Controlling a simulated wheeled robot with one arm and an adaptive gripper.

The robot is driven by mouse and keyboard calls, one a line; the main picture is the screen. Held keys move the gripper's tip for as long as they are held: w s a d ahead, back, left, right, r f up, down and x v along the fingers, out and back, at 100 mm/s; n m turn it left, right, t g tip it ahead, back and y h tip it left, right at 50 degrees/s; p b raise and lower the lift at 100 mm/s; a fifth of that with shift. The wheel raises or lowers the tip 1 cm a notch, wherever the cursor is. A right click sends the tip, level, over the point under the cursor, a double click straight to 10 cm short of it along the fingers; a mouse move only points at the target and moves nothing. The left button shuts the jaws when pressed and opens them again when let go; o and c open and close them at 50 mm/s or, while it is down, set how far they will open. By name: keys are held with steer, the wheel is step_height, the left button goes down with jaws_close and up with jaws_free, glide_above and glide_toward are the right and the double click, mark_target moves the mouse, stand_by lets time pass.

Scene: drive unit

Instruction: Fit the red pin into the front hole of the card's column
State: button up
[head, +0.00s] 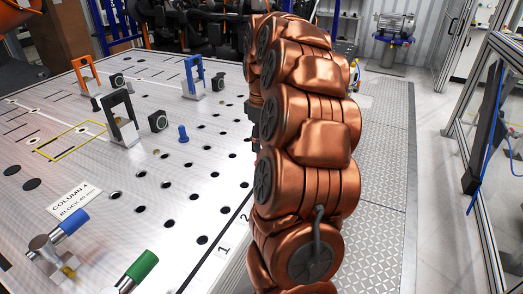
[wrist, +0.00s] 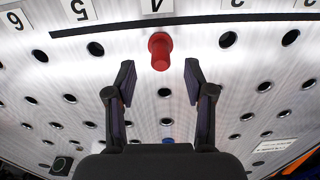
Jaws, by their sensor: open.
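The red pin (wrist: 160,50) stands upright at the hole below the upside-down number 4 (wrist: 156,5) in the wrist view, in the row nearest the numbers. How deep it sits cannot be told. My gripper (wrist: 159,72) is open, its fingers on either side and slightly short of the pin, with a gap to each. The card (head: 73,200) reads "COLUMN 4, BLOCK 40 mm" in the head view. My copper arm hides the red pin and gripper there.
A blue pin (head: 183,133) stands farther back on the plate (head: 215,165). Black (head: 121,118), orange (head: 86,76) and blue (head: 193,76) frames stand at the back. Blue-handled (head: 60,235) and green-handled (head: 138,270) items lie at the front left. Several holes are empty.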

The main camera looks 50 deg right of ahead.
step_height(320, 180, up, 7)
steer(key=shift+r, duration=0.15)
stand_by(0.4)
steer(key=s+a+f, duration=0.1)
steer(key=s+a, duration=0.1)
steer(key=a, duration=0.8)
steer(key=s+a+f, duration=0.2)
steer(key=s+a, duration=0.1)
steer(key=a, duration=0.8)
steer(key=shift+m+g, duration=0.6)
steer(key=s+a+f, duration=0.1)
steer(key=s+a, duration=0.1)
steer(key=s+a+f, duration=0.1)
steer(key=s+a, duration=0.2)
steer(key=s+a+f, duration=0.1)
steer(key=s+a, duration=0.2)
steer(key=shift+s+f, duration=0.15)
steer(key=shift+f, duration=0.25)
steer(key=s+a+f+m, duration=0.1)
steer(key=s+a+f, duration=0.1)
steer(key=s, duration=0.3)
steer(key=s+a+f, duration=0.2)
steer(key=s+f, duration=0.1)
steer(key=s, duration=0.2)
steer(key=shift+f+m+g, duration=0.3)
steer(key=shift+m, duration=0.1)
steer(key=shift+c, duration=0.3)
